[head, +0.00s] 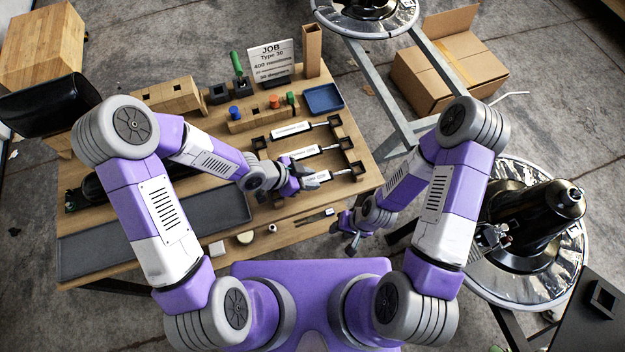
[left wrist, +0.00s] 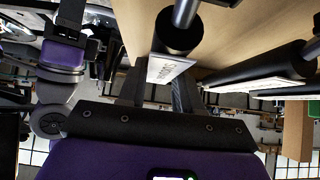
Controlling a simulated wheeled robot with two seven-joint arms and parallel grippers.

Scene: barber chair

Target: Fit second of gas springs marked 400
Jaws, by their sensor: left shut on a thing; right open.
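Three gas springs with white labels lie in rows on the wooden bench: the far spring (head: 291,130), the middle spring (head: 318,151) and the near spring (head: 325,176). Their markings are too small to read in the head view. My left gripper (head: 303,180) is shut on the near spring at its left end. In the left wrist view a black gas spring with a white label (left wrist: 168,69) sits between my left fingers (left wrist: 157,90). The label is upside down and I cannot read it surely. My right gripper (head: 352,243) is open and empty, off the bench's front right edge.
A blue tray (head: 324,98) and a grey mat (head: 150,236) lie on the bench. A black column on a chrome base (head: 530,225) stands at right. A cardboard box (head: 447,65) is behind.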

